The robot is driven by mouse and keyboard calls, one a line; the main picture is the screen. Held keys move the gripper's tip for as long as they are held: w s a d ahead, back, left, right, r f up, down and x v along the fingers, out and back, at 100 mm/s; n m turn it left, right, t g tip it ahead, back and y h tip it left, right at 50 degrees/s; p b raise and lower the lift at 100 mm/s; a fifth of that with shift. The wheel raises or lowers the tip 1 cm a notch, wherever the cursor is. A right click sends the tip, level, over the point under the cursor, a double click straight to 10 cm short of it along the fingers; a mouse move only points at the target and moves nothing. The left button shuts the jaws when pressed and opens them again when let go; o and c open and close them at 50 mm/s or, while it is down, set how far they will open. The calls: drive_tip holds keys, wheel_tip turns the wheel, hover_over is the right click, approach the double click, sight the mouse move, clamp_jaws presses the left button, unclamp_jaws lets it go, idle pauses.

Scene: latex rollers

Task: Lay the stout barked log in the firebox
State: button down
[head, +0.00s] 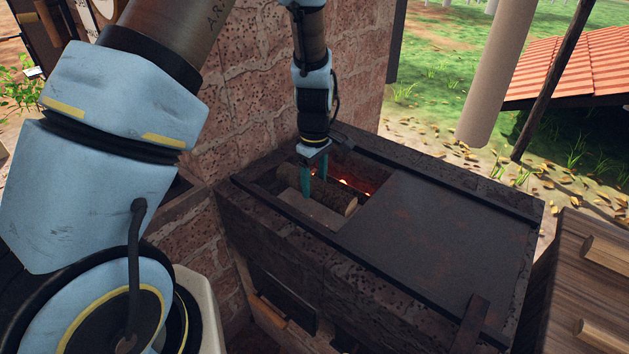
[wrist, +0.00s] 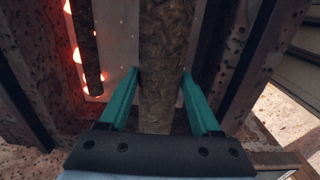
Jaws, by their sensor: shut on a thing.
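The stout barked log (head: 342,199) is at the open firebox (head: 265,188) of the brick stove, low in the opening. In the wrist view the log (wrist: 164,45) runs lengthwise between the teal fingers, its rough brown bark showing. My gripper (head: 314,183) points down from above and is shut on the log. The gripper's fingers also show in the wrist view (wrist: 160,88), one on each side of the log. A pale flat surface (wrist: 116,40) lies below the log. I cannot tell whether the log touches it.
Glowing embers (wrist: 77,55) lie along the left in the wrist view, with a thinner dark log (wrist: 87,40) beside them. A dark metal plate (head: 435,235) covers the stove's right part. Pale sticks (head: 605,253) lie on a wooden surface at right. A brick wall (head: 255,90) rises behind.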

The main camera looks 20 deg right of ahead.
sight(314, 180)
unclamp_jaws()
wheel_tip(314, 180, up, 11)
drive_tip(key=b, duration=0.2)
drive_tip(key=s+a+r+m, duration=0.1)
drive_tip(key=a+m, duration=0.1)
drive_tip(key=a, duration=0.8)
drive_tip(key=s+a+r+m+t, duration=0.1)
drive_tip(key=a+m, duration=0.1)
drive_tip(key=a, duration=0.8)
drive_tip(key=s+a+r+m, duration=0.1)
drive_tip(key=s+a+m, duration=0.1)
drive_tip(key=a, duration=0.8)
drive_tip(key=shift+r+m+t, duration=0.25)
drive_tip(key=shift+m+t, duration=0.05)
drive_tip(key=shift+m, duration=0.2)
